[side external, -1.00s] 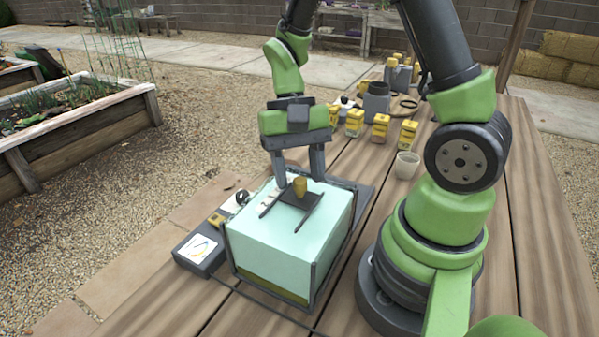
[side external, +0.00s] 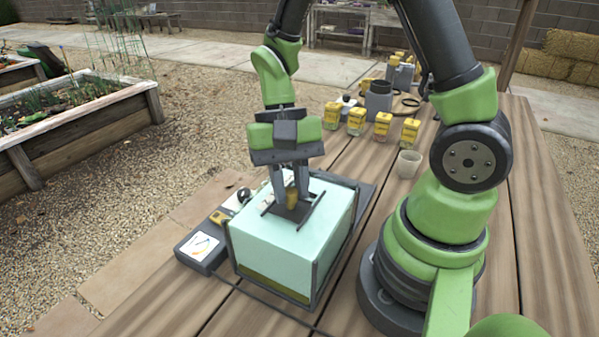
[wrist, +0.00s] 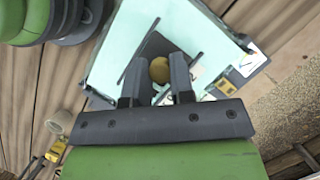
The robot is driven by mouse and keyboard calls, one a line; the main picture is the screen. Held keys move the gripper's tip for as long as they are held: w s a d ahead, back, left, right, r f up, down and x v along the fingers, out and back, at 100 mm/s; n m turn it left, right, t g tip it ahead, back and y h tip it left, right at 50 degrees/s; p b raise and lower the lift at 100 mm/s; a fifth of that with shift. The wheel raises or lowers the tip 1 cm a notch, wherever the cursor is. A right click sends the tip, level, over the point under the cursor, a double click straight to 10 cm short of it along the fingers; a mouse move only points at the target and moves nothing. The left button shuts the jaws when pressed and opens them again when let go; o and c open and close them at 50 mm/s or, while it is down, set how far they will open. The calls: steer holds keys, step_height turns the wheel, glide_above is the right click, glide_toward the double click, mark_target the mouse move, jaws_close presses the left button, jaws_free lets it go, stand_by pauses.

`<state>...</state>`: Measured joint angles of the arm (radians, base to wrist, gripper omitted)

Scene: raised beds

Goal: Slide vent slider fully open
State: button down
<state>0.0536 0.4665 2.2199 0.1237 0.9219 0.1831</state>
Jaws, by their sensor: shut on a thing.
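The vent slider is a dark plate (side external: 293,212) between two dark rails on top of a pale mint box (side external: 285,250). A yellow knob (side external: 291,200) stands upright on the plate. The round top of the knob (wrist: 159,70) also shows in the wrist view. My gripper (side external: 288,191) points down over the box and is shut on the knob, one finger on each side. In the wrist view my gripper (wrist: 155,72) hides part of the plate and rails. I cannot tell how much of the vent opening is uncovered.
A dark device with a white dial face (side external: 201,247) lies left of the box. Several yellow-lidded jars (side external: 356,120), a grey canister (side external: 378,101) and a pale cup (side external: 407,164) stand behind.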

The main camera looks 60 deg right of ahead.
steer(key=shift+a, duration=0.55)
steer(key=c, duration=1)
jaws_free()
steer(key=v, duration=1)
steer(key=s+r+n+t, duration=0.1)
steer(key=s+r+t, duration=0.1)
steer(key=s+t, duration=0.1)
steer(key=s+r+n+t, duration=0.2)
steer(key=r+t, duration=0.1)
steer(key=t, duration=0.1)
steer(key=s+a+r+n+t+h, duration=0.1)
steer(key=s+r+n+t, duration=0.1)
steer(key=s+t, duration=0.1)
steer(key=shift+s+r, duration=0.2)
steer(key=shift+s, duration=0.15)
